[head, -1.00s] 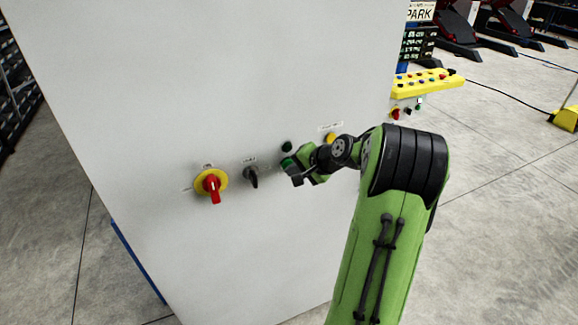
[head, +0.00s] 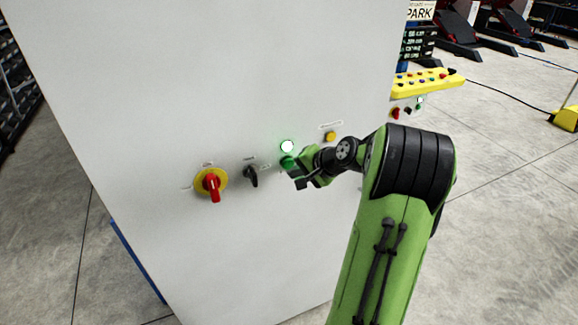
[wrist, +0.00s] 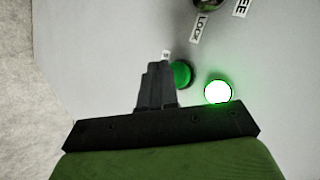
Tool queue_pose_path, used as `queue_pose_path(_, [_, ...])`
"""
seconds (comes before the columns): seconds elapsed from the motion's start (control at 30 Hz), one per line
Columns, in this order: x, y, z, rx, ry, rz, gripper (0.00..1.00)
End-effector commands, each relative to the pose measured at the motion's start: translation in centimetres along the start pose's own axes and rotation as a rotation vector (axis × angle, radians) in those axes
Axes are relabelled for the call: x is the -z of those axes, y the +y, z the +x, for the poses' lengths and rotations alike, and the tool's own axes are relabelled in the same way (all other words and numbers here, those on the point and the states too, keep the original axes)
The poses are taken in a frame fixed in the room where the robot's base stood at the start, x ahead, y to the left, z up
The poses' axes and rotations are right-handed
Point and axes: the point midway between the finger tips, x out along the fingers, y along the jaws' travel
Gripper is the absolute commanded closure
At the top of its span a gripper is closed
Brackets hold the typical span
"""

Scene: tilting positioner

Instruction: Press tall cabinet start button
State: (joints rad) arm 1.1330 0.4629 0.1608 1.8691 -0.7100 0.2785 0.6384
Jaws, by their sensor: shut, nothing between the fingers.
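The tall cabinet (head: 200,80) stands in front of me with its pale grey face toward me. The green start button (head: 287,162) is on that face, partly hidden by my gripper in the head view. It also shows in the wrist view (wrist: 182,73), just right of my fingers. A round lamp (head: 287,146) right above the button glows white with a green halo, and it shows in the wrist view (wrist: 218,92). My gripper (head: 291,178) is shut and empty, with its fingertips (wrist: 155,66) close beside the button. I cannot tell whether they touch it.
Left of the button are a black selector switch (head: 251,176) and a red rotary handle on a yellow plate (head: 212,184). A yellow button (head: 330,136) sits to the upper right. A yellow control panel (head: 428,82) stands behind the cabinet at right.

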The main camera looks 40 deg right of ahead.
Motion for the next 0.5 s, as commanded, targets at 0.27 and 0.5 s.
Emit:
queue_pose_path(0.27, [-0.7,0.8,-0.9,-0.001,0.000,0.000,1.00])
queue_pose_path(0.5, [-1.9,2.0,-2.6,-0.001,0.000,0.000,1.00])
